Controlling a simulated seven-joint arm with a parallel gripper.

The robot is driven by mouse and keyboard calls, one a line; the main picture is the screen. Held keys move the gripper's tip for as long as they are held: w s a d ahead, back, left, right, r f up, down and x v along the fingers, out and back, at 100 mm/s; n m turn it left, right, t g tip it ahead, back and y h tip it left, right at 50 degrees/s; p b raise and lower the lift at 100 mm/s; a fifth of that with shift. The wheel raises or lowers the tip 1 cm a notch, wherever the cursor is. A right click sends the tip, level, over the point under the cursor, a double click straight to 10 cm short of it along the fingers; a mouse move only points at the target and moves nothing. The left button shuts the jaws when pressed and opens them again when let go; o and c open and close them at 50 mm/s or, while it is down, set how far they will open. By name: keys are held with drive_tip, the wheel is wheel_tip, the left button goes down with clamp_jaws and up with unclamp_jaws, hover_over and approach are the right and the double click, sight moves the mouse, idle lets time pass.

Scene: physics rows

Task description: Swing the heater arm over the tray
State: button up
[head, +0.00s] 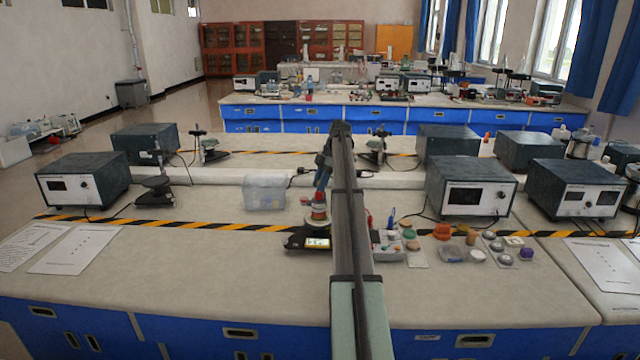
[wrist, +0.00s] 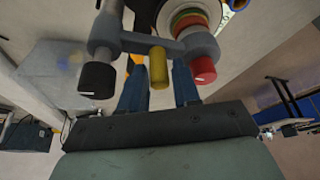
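In the wrist view a grey bar (wrist: 140,43) crosses the picture, with a black knob (wrist: 97,80), a yellow cylinder (wrist: 159,68) and a red knob (wrist: 203,69) on it; I cannot tell whether it is the heater arm. Beside it is a round stack of coloured rings (wrist: 188,20). The stack (head: 318,212) also shows in the head view, above a black base with a lit display (head: 317,242). No tray is clearly identifiable there. My arm hides part of this area in the head view.
A clear plastic box (head: 265,192) stands left of the stack. Coloured small items, including an orange one (head: 442,231), lie to the right. Grey instrument boxes (head: 470,188) (head: 82,180) stand on both sides. The bench's front left is mostly clear.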

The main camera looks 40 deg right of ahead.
drive_tip(key=v, duration=0.7)
drive_tip(key=shift+r, duration=0.25)
drive_tip(key=shift+d, duration=0.1)
idle(0.4)
